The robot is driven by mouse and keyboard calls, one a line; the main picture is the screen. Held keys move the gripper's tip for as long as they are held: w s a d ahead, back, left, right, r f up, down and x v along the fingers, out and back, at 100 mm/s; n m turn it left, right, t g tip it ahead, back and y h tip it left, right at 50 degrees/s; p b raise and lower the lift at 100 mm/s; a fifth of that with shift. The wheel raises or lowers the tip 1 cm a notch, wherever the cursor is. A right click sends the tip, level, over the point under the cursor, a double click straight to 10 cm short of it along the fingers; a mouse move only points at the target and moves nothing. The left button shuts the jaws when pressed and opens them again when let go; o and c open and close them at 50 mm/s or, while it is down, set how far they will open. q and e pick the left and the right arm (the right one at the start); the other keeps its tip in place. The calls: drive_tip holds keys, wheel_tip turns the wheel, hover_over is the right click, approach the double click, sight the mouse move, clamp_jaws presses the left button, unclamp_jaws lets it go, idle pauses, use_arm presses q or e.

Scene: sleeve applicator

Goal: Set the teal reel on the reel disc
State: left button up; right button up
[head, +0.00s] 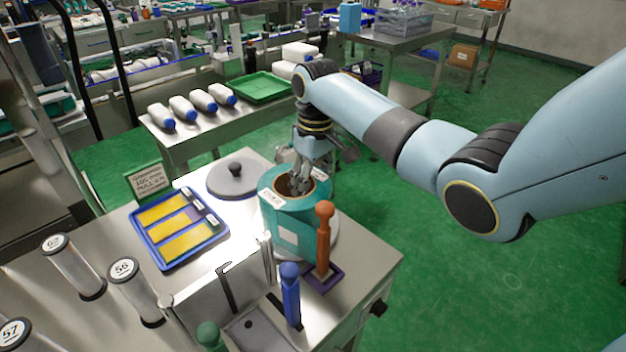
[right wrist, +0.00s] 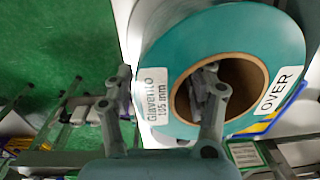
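The teal reel (head: 283,236) is a thick roll with a brown core and white labels, upright at the far right part of the near table. A light grey round disc (head: 332,241) shows behind and under its right side; the contact between them is hidden. My right gripper (head: 318,172) is over the reel's rim. In the right wrist view, the gripper (right wrist: 165,85) has its fingers spread apart, one inside the core and one outside the teal reel (right wrist: 158,52). Gaps show between the fingers and the reel wall. My left gripper is not in view.
A blue tray with yellow strips (head: 180,228) is to the left. Orange (head: 324,240) and blue (head: 290,295) handled tools stand in front. Clear cylinders (head: 72,268) stand at the left.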

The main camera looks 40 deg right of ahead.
drive_tip(key=r, duration=1.2)
drive_tip(key=shift+d, duration=0.3)
